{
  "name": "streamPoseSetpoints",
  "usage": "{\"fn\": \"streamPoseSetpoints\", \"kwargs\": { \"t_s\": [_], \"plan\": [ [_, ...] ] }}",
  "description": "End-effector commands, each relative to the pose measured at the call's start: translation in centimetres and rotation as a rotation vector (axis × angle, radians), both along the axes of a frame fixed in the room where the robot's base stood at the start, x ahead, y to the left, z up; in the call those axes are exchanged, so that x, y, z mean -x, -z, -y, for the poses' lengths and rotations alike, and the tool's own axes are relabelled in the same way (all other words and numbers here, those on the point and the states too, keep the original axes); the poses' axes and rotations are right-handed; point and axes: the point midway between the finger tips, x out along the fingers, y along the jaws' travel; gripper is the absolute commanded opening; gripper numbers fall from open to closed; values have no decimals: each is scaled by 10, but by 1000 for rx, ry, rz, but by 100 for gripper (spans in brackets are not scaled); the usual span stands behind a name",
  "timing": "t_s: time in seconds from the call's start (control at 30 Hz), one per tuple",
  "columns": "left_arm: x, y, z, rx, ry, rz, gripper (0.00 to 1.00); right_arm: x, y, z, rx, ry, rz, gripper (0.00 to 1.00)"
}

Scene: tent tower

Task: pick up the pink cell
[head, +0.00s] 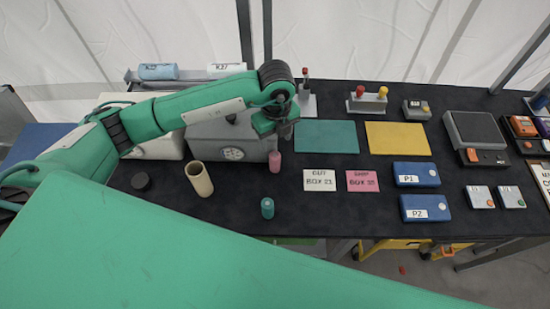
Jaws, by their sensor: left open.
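The pink cell (274,162) stands upright on the black table, in front of the right end of the grey machine. My left gripper (285,133) hangs from the green arm that comes in from the left. It is just above and slightly right of the pink cell, apart from it as far as I can see. It is open with nothing visible in it; its fingers are small and dark in this view. My right gripper is not in view.
A teal cell (267,208) and a beige tube (199,179) stand nearby. A black cap (141,182) lies left. The grey machine (232,141) is behind. Cards (320,180), a teal mat (326,135) and blue boxes (416,174) lie right. The table's front edge is close.

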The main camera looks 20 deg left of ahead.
Motion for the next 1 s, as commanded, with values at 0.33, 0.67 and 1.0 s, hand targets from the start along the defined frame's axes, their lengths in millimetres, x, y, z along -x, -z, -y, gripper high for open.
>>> {"fn": "streamPoseSetpoints", "kwargs": {
  "t_s": [0.33,0.67,1.0],
  "plan": [
    [1,29,0,2,1,-2,56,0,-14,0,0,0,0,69],
    [5,68,-1,4,1,-3,56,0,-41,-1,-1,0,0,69],
    [4,78,-1,4,2,0,56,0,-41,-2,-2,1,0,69]
  ]
}}
